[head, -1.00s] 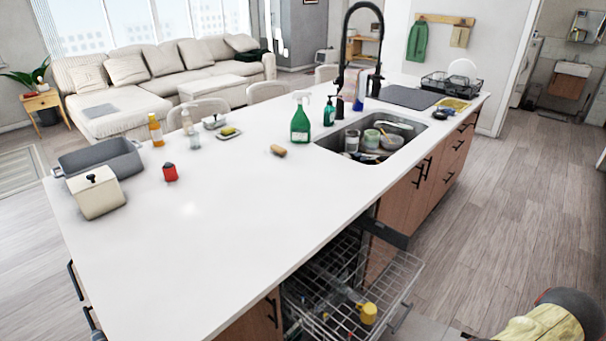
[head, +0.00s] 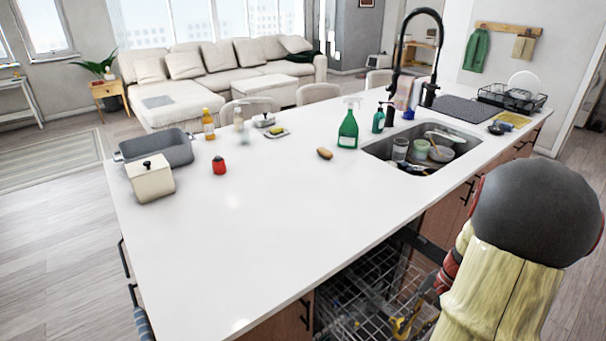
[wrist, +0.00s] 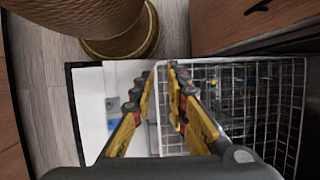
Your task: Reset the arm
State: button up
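My arm shows at the right of the head view as yellow links with a large dark grey joint. My gripper (head: 402,326) is at the lower right, over the open dishwasher's wire rack (head: 345,300), partly hidden by my arm. In the wrist view my gripper (wrist: 161,68) shows two yellow fingers with a gap between their tips. Nothing is seen between them. The wire rack also shows in the wrist view (wrist: 270,110), and the pale inner door surface (wrist: 90,105) lies on the left.
The white island countertop (head: 230,255) is wide and mostly clear. A grey bin (head: 170,148), cream pot (head: 152,180), red item (head: 219,166), green spray bottle (head: 348,130) and sink (head: 402,170) with dishes are on it. A cabinet front (wrist: 235,22) borders the rack.

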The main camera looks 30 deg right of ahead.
jog(key=w+a+r+n+t+h, duration=0.1)
jog(key=w+a+r+n, duration=0.1)
jog(key=a+r+n, duration=0.3)
jog(key=w+a+r+n+t+h, duration=0.2)
jog(key=a+r+n, duration=0.4)
jog(key=a+r, duration=0.4)
jog(key=w+a+r+n+t+h, duration=0.1)
jog(key=a+r+n, duration=0.5)
jog(key=a, duration=1)
notch_tip(320, 180, up, 3)
jog(key=w+t, duration=0.1)
jog(key=w, duration=0.1)
jog(key=shift+w+f+p, duration=0.2)
jog(key=shift+w+p, duration=0.1)
jog(key=shift+d, duration=0.1)
